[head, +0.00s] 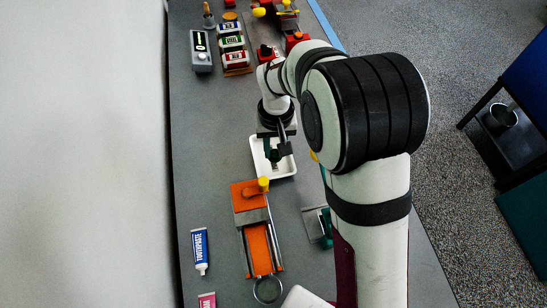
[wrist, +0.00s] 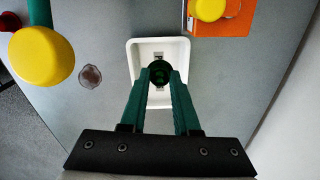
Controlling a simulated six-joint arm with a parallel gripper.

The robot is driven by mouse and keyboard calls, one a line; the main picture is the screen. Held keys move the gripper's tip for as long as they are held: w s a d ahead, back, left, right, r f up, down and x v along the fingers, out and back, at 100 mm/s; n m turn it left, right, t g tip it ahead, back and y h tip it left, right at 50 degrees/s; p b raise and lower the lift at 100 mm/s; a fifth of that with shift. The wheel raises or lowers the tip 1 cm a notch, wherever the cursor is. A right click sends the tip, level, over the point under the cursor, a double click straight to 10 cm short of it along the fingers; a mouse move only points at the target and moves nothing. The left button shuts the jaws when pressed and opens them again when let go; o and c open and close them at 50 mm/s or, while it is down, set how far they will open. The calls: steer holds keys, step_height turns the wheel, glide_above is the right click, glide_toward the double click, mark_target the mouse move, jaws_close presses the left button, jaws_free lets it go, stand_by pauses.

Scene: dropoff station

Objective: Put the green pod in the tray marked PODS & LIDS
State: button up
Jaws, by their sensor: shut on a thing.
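My gripper (head: 272,149) has green fingers and points down over a white tray (head: 288,172). In the wrist view the fingertips (wrist: 160,75) are shut on the dark green, round pod (wrist: 160,71). The pod shows inside the outline of the white tray (wrist: 134,62). I cannot tell whether the pod touches the tray floor or hangs a little above it. No label on the tray is readable in either view. In the head view the fingers partly hide the pod and the tray's middle.
An orange device (head: 250,196) with a yellow knob stands just in front of the tray. Several coloured packs (head: 232,43) and a grey box (head: 201,51) stand at the back. A brownish disc (wrist: 90,76) lies left of the tray in the wrist view.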

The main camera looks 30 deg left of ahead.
mark_target(275, 169)
step_height(275, 169, down, 7)
steer(key=shift+w+r, duration=0.1)
steer(key=o, duration=0.9)
